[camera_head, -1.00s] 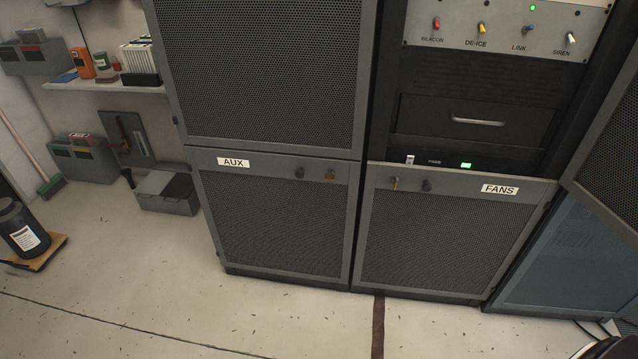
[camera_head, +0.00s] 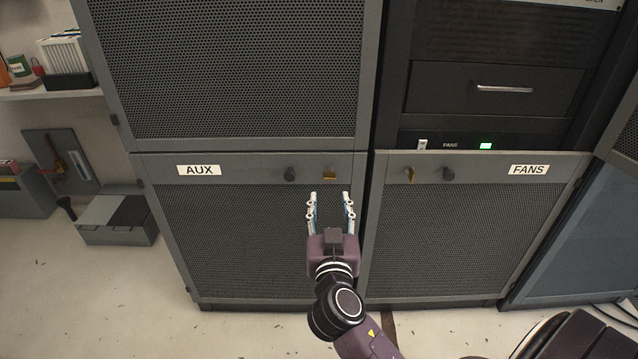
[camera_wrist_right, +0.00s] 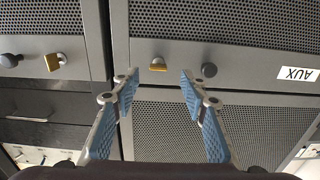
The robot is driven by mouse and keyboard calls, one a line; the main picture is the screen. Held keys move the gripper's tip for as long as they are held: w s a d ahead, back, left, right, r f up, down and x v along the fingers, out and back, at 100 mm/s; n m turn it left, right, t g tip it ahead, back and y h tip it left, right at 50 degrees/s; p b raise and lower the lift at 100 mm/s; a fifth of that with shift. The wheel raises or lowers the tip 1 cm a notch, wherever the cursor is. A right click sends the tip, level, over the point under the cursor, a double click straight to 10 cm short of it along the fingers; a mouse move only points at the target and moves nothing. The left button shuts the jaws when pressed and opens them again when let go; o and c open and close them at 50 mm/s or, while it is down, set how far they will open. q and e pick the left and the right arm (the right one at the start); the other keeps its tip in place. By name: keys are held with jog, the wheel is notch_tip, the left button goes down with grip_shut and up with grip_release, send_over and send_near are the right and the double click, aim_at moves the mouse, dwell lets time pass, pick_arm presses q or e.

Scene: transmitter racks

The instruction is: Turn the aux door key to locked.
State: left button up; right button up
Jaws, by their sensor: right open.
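The AUX door (camera_head: 250,230) is a grey mesh panel, closed, with a white AUX label (camera_head: 199,170). Its brass key (camera_head: 329,173) sits near the door's upper right corner, with its bow looking wide and flat. A dark round knob (camera_head: 290,174) is left of it. My right gripper (camera_head: 331,197) is open and empty, its fingertips just below the key in the head view. The wrist view is upside down; there the key (camera_wrist_right: 158,65) lies between the two fingertips (camera_wrist_right: 160,76), apparently still ahead of them. My left gripper is not in view.
The FANS door (camera_head: 460,230) to the right has its own brass key (camera_head: 410,174), which looks upright, and a dark knob (camera_head: 448,174). A drawer (camera_head: 490,88) is above it. A grey box (camera_head: 115,218) stands on the floor at left. Floor in front is clear.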

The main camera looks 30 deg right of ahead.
aim_at(330, 179)
jog(key=x, duration=0.7)
jog(key=shift+w+d+r, duration=0.25)
jog(key=shift+d+r, duration=0.05)
jog(key=shift+r, duration=0.05)
grip_shut()
